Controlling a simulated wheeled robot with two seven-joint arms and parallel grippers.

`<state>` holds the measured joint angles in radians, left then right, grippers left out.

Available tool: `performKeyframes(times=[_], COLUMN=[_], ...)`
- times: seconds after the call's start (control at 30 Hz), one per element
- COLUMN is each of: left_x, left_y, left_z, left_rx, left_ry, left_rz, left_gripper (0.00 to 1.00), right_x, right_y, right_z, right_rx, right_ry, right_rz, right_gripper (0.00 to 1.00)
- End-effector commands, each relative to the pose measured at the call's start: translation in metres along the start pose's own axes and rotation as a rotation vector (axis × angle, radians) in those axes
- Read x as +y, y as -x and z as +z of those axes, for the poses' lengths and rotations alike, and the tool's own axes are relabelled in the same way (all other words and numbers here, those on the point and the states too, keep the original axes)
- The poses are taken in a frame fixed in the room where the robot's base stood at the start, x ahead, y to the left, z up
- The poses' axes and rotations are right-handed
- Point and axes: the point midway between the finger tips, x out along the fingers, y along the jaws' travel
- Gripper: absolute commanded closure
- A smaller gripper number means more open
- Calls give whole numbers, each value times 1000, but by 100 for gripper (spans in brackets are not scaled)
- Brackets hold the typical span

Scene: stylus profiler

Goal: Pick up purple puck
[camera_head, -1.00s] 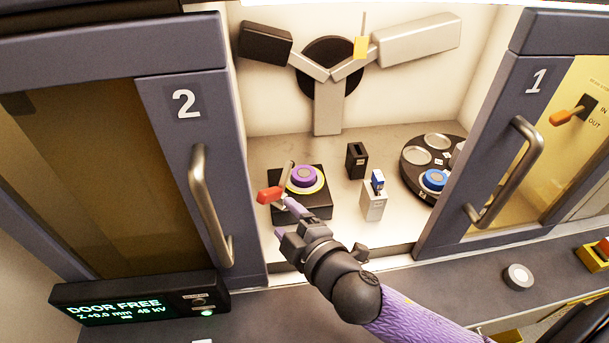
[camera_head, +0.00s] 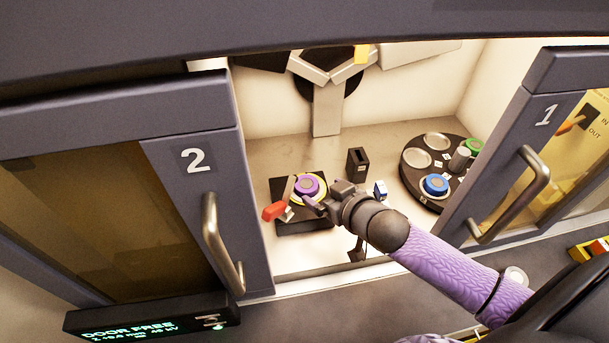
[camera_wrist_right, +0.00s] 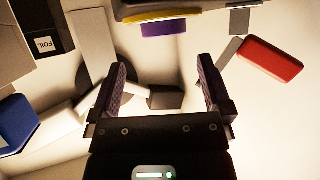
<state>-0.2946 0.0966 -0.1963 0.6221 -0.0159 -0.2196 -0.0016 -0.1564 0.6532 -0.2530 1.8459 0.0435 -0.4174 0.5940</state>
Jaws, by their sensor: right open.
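The purple puck (camera_head: 307,186) sits on a yellow-ringed seat on the black base block (camera_head: 290,228) inside the open chamber. My right gripper (camera_head: 314,203) reaches in from the lower right and is at the near side of the puck. In the right wrist view the open, empty jaws (camera_wrist_right: 163,90) show, with the puck (camera_wrist_right: 163,29) beyond the fingertips, under the yellow edge and not between them. A red-handled lever (camera_head: 273,211) is at the left of the block and shows at right in the wrist view (camera_wrist_right: 271,58). My left gripper is not in view.
A black slotted holder (camera_head: 357,163) stands right of the puck, with a partly hidden blue-topped piece (camera_head: 380,189) nearby. A round carousel (camera_head: 411,181) holds a blue puck (camera_head: 435,185) and a green one (camera_head: 474,146). Door 2 (camera_head: 195,170) and door 1 (camera_head: 540,120) flank the opening.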

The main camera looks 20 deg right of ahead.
Motion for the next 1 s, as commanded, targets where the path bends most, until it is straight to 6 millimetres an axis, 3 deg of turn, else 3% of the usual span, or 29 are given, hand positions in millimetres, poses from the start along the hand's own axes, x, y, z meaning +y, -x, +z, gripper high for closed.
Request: performKeyframes(times=[0.3,0.57,0.9,0.97,1.0], left_x=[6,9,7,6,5], left_y=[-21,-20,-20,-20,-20], left_z=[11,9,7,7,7], left_rx=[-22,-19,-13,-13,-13], left_ry=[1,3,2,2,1], left_rz=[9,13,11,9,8], left_gripper=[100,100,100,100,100], right_x=[-5,-5,-6,-6,-6], right_y=[-58,-63,-62,-62,-62], right_z=[1,-2,-2,-2,-2], right_rx=[1,1,1,1,1], right_ry=[5,7,7,7,7], right_rz=[0,-1,-1,-1,-1], right_gripper=[0,0,70,82,83])
